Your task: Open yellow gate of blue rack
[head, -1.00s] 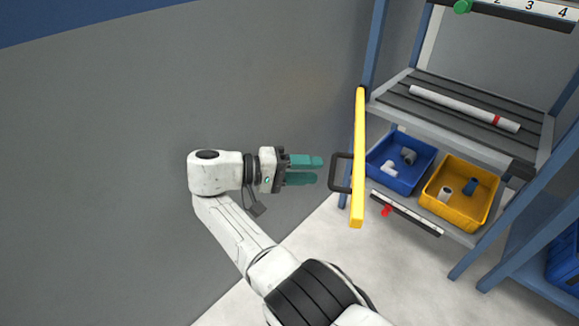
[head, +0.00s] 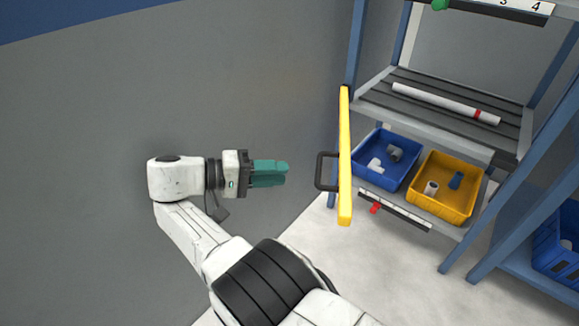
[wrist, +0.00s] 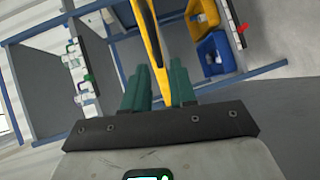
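The yellow gate (head: 344,160) is a long bar with a black handle (head: 322,171) on its left side. It is swung out from the front left post of the blue rack (head: 352,50), clear of the shelf front. My gripper (head: 284,173) is left of the handle, apart from it, pointing right toward it. The wrist view shows a gap between the teal fingers (wrist: 160,84), with nothing held. Beyond them the yellow bar (wrist: 152,42) runs up the picture.
A white pipe with a red band (head: 446,104) lies on the middle shelf. Below are a blue bin (head: 362,160) and a yellow bin (head: 446,212) with fittings. A grey wall (head: 120,90) is behind my arm. Another blue rack (head: 530,235) stands at right.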

